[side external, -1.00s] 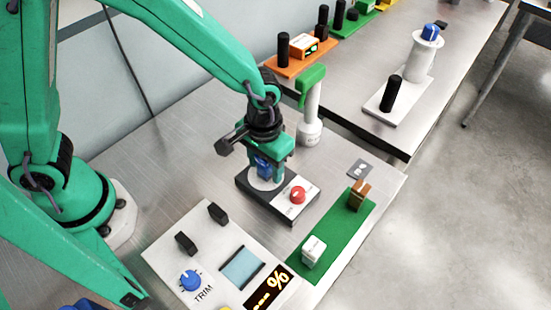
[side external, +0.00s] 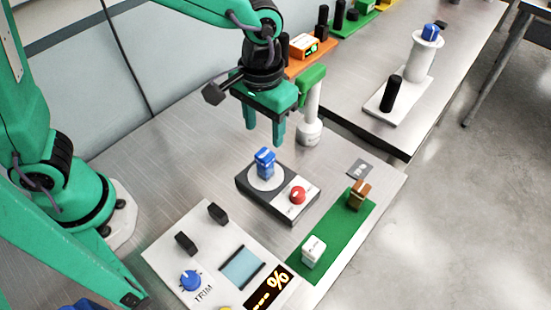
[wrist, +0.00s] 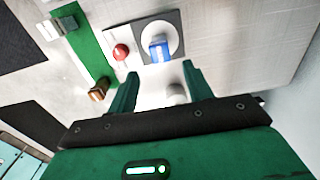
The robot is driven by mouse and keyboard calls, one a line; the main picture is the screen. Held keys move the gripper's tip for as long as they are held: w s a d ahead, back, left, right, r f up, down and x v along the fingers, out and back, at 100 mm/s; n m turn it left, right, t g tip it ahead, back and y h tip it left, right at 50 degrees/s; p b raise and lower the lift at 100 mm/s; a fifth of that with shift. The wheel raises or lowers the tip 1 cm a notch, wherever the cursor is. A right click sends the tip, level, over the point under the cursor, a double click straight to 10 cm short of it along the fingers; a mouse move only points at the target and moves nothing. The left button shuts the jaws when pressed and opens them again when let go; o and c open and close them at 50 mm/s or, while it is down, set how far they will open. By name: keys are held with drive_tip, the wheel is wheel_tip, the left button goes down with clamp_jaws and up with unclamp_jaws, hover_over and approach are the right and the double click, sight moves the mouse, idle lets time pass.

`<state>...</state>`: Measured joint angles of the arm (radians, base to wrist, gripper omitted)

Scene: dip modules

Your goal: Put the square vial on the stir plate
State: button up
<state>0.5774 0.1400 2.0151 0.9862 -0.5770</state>
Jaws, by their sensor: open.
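The square vial is blue with a white label (side external: 264,162). It stands upright on the round white disc of the dark stir plate (side external: 250,190), which has a red knob at its right. In the wrist view the vial (wrist: 159,48) sits inside the white disc of the stir plate (wrist: 173,20), beyond my fingertips. My gripper (side external: 264,137) is open and empty, above the vial and clear of it. In the wrist view the gripper (wrist: 155,75) shows its two green fingers spread apart with nothing between them.
A green-topped white post (side external: 311,105) stands close behind the gripper at the right. A green strip (side external: 335,237) carries a white and a brown vial. A control panel (side external: 215,262) with a blue TRIM knob lies in front. Bare table lies left of the stir plate.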

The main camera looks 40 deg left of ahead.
drive_tip(key=shift+r, duration=0.25)
idle(0.4)
drive_tip(key=shift+a+r, duration=0.25)
drive_tip(key=shift+a, duration=0.1)
drive_tip(key=s+a+r+t, duration=0.2)
drive_tip(key=s+a+r, duration=0.2)
drive_tip(key=a, duration=0.6)
drive_tip(key=s+a+r+t, duration=0.3)
drive_tip(key=s+a+r, duration=0.1)
drive_tip(key=a, duration=0.5)
drive_tip(key=shift+s+a+t, duration=0.3)
drive_tip(key=shift+s+a, duration=0.1)
drive_tip(key=shift+s, duration=0.15)
drive_tip(key=shift+w+d+r, duration=0.1)
drive_tip(key=shift+w, duration=0.05)
